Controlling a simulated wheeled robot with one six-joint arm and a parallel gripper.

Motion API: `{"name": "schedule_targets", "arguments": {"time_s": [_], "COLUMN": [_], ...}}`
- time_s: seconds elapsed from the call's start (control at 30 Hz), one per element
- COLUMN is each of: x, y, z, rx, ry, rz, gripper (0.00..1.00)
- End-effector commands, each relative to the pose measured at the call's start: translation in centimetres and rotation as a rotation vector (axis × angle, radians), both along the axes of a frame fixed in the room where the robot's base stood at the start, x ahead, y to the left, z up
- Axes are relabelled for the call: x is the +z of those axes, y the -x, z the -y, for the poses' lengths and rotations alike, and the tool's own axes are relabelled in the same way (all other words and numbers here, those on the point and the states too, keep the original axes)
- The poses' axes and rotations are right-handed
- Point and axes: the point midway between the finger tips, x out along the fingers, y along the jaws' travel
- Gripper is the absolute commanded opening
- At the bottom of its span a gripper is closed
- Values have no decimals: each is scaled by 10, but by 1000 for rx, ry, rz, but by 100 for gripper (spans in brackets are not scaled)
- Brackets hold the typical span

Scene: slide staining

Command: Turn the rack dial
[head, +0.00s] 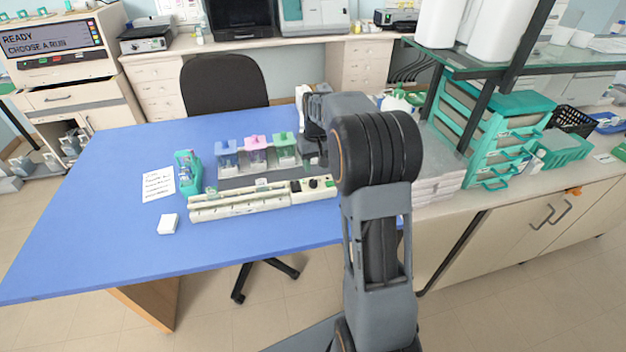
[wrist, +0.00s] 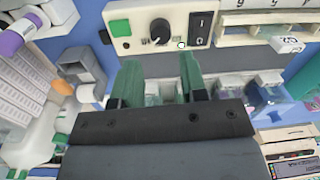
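The rack dial (wrist: 160,31) is a round black knob on the cream control panel, between a green square button and a black switch. It also shows in the head view (head: 313,183) near the right end of the long cream staining rack (head: 236,204). My gripper (wrist: 161,68) is open, with its two green fingers apart and nothing between them. In the wrist view the fingertips lie just below the dial in the picture, apart from it. In the head view my arm hides the fingers.
Staining jars with blue, pink (head: 256,142) and green lids stand behind the rack. A teal holder (head: 187,172), a paper sheet (head: 158,184) and a small white box (head: 168,224) are on the left. The blue table's (head: 90,240) front left is clear.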

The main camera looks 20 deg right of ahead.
Motion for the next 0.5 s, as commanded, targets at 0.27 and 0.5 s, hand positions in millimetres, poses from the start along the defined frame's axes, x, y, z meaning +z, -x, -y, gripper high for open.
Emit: {"name": "schedule_targets", "arguments": {"time_s": [0.27, 0.5], "x": [-44, -62], "y": [0, 0], "z": [-3, -4], "rx": [1, 1], "ry": [0, 0], "rz": [-3, -1], "gripper": [39, 39]}}
